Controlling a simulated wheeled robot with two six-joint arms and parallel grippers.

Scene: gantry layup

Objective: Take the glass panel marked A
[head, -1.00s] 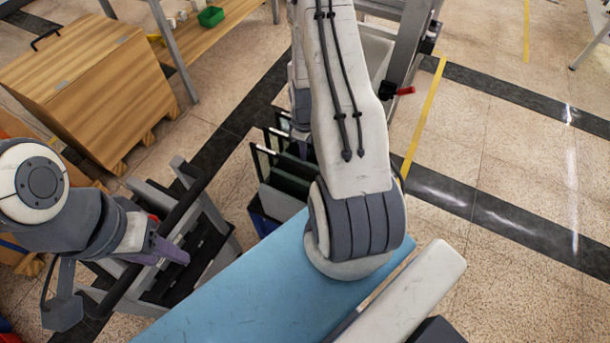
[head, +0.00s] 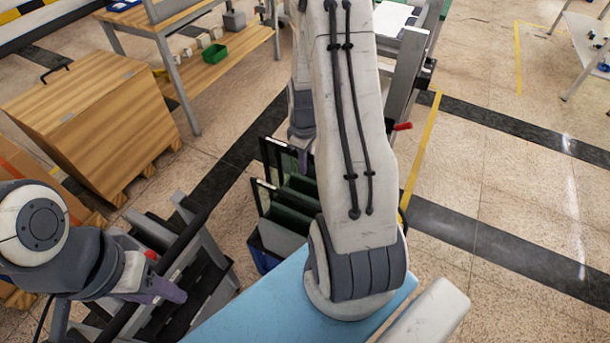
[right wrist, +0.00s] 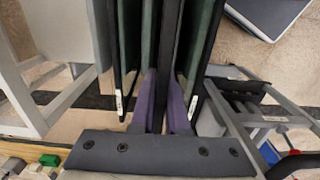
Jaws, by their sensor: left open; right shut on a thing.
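Several dark-framed glass panels (head: 280,220) stand upright side by side in a rack, partly hidden behind my right arm. In the right wrist view, the panels (right wrist: 205,45) show as green and black upright sheets. Small white labels sit on lower corners, too small to read, so I cannot tell which is marked A. My right gripper (right wrist: 160,95) has its purple fingers shut on the dark edge of one panel (right wrist: 168,50) between neighbouring panels. My left gripper (head: 168,291) is open and empty, well left of the panels.
A dark grey frame stand (head: 190,235) is left of the panels. A wooden crate (head: 85,115) stands at left, and a wooden bench with a green bin (head: 215,54) is behind. Tiled floor (head: 520,210) is free at right.

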